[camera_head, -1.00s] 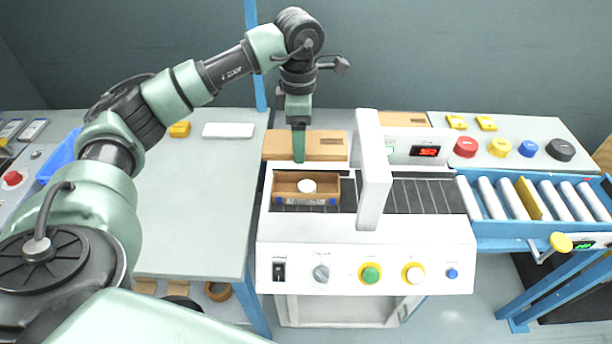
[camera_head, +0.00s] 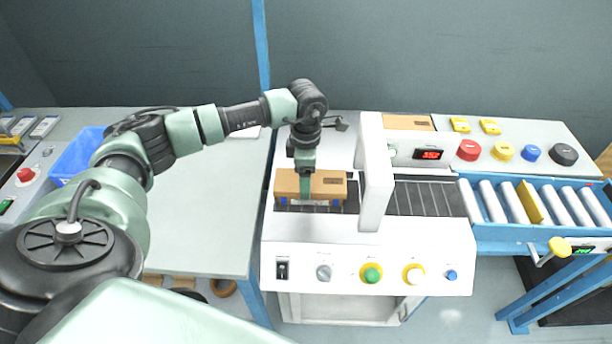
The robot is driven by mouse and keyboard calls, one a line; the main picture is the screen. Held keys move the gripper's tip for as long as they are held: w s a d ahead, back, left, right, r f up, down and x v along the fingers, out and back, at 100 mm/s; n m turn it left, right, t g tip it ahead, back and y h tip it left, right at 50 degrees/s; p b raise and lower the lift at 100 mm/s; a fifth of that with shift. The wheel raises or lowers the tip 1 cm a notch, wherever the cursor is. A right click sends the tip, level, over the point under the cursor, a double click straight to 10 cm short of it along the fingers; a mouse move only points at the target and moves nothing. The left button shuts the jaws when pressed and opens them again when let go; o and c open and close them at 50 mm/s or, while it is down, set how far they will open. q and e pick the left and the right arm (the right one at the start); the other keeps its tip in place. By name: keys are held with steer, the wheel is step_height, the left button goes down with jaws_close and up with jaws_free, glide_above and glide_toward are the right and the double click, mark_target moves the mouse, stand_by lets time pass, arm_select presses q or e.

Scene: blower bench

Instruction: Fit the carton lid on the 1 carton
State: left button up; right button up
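The brown carton lid (camera_head: 330,182) lies level over the carton (camera_head: 324,203) on the left part of the machine's dark conveyor. The lid covers the carton's opening, and a low front strip with blue corners shows below it. I cannot tell whether the lid is fully seated. My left gripper (camera_head: 305,196) points down at the middle of the lid and appears shut on it; its fingers partly hide the lid and carton front. My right gripper is not in view.
The machine's white arch (camera_head: 375,180) stands close to the right of the carton. Another brown box (camera_head: 408,122) lies behind it. Rollers (camera_head: 510,200) continue to the right. The left table (camera_head: 200,220) is mostly clear, with a blue bin (camera_head: 75,160) beyond.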

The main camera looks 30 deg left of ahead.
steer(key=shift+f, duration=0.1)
arm_select(q)
steer(key=shift+f+b, duration=0.35)
steer(key=o, duration=1.4)
steer(key=shift+r, duration=0.1)
steer(key=shift+c, duration=0.2)
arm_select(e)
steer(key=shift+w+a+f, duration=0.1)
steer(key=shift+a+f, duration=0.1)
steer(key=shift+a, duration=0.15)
arm_select(q)
steer(key=shift+r, duration=0.1)
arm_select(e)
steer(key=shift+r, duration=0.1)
arm_select(q)
steer(key=shift+r+p, duration=0.3)
steer(key=shift+p, duration=0.2)
steer(key=shift+r+b, duration=0.3)
step_height(320, 180, up, 11)
steer(key=b, duration=0.2)
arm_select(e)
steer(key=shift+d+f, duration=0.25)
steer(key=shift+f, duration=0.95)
